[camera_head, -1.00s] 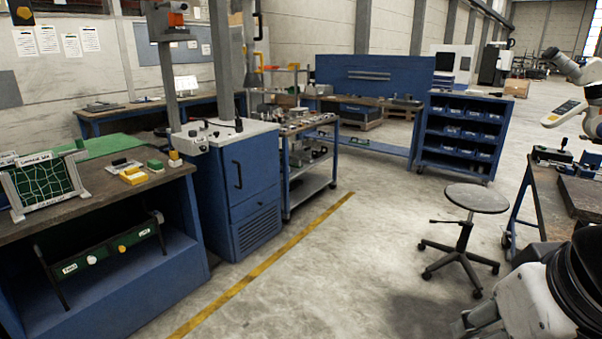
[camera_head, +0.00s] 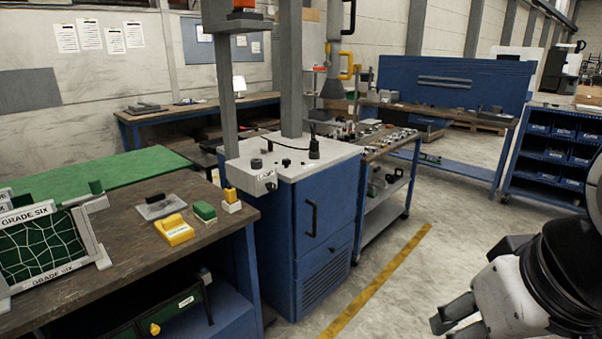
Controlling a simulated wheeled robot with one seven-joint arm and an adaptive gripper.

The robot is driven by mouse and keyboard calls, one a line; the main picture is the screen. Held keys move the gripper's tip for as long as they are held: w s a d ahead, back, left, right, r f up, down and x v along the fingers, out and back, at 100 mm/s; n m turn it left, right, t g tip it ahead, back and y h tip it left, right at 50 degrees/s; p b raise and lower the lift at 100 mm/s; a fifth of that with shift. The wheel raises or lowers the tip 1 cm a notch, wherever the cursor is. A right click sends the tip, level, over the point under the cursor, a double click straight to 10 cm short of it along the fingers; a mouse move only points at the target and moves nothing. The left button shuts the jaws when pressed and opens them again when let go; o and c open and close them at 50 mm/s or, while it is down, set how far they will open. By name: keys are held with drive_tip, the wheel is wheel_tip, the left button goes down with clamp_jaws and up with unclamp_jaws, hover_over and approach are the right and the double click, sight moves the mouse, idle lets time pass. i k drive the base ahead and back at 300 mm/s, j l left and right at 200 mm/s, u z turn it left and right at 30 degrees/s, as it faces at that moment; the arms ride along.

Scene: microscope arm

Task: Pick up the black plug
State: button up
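A small black upright piece that looks like the black plug (camera_head: 314,148) stands on the light top of the blue cabinet (camera_head: 330,220), in the middle of the head view. It is small, and its lower end cannot be made out clearly. My gripper (camera_head: 453,325) is at the bottom right, over the floor and well apart from the cabinet. Its grey fingers look spread with nothing between them; the picture's lower edge cuts them off in part.
A wooden bench (camera_head: 130,245) at left holds a net frame (camera_head: 45,250), a yellow block (camera_head: 174,230) and a green block (camera_head: 204,211). A tool cart (camera_head: 385,150) stands right of the cabinet. Posts rise from the cabinet top. The floor right of the yellow line (camera_head: 385,278) is clear.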

sight(314, 145)
drive_tip(key=i+j, duration=0.15)
drive_tip(key=i, duration=0.2)
drive_tip(key=i+j, duration=0.15)
drive_tip(key=i, duration=0.2)
drive_tip(key=i+j, duration=0.15)
drive_tip(key=i, duration=0.2)
drive_tip(key=i+z, duration=0.2)
drive_tip(key=i, duration=0.35)
drive_tip(key=i+z, duration=0.2)
drive_tip(key=i, duration=0.35)
drive_tip(key=i+j+z, duration=0.15)
drive_tip(key=i, duration=0.4)
drive_tip(key=i+j+z, duration=0.2)
drive_tip(key=i, duration=0.35)
drive_tip(key=l, duration=0.1)
